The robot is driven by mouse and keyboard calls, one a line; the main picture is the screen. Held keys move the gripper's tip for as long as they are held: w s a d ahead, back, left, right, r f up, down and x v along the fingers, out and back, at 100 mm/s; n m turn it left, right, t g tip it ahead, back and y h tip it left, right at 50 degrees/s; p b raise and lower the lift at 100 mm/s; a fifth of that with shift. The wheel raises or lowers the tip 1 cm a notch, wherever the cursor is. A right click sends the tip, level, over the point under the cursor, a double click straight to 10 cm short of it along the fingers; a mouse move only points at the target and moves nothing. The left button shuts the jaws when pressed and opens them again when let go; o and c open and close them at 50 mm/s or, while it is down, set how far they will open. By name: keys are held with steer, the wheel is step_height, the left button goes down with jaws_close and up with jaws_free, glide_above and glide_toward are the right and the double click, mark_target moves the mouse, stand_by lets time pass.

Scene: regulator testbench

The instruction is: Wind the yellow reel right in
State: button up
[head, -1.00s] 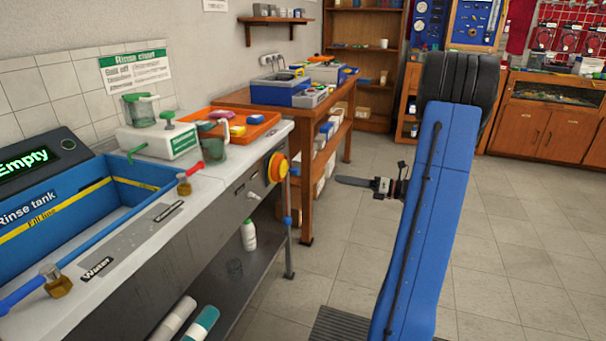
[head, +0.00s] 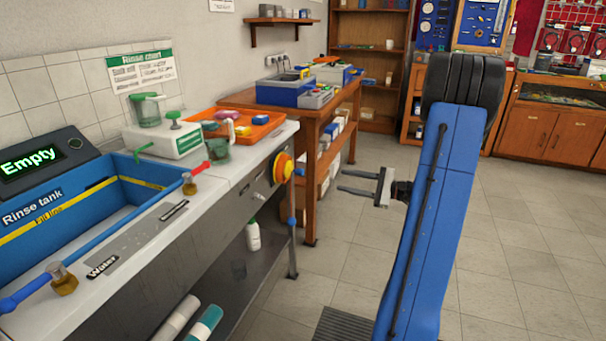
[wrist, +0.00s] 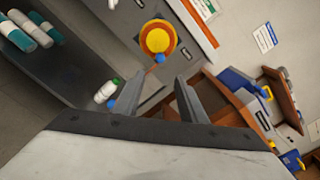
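The yellow reel (head: 281,168), with an orange rim, is mounted on the right part of the bench's grey front panel. In the wrist view the reel (wrist: 157,38) is ahead, just above the gap between my fingers. A small blue part (wrist: 159,58) shows at its lower edge. My gripper (head: 341,181) is to the right of the reel in the head view, pointing left towards it, apart from it. Its two fingers are spread with nothing between them. In the wrist view my gripper (wrist: 158,92) also shows open and empty.
The rinse tank (head: 70,208) is in the bench at left, beside a display reading Empty (head: 28,162). A white bottle (head: 253,235) stands on the lower shelf. A wooden table (head: 237,98) stands behind. The floor right of the bench is clear.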

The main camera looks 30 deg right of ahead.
mark_target(303, 175)
steer(key=x, duration=1.6)
steer(key=shift+w+a, duration=0.25)
steer(key=shift+w, duration=0.1)
steer(key=shift+c, duration=0.3)
jaws_close()
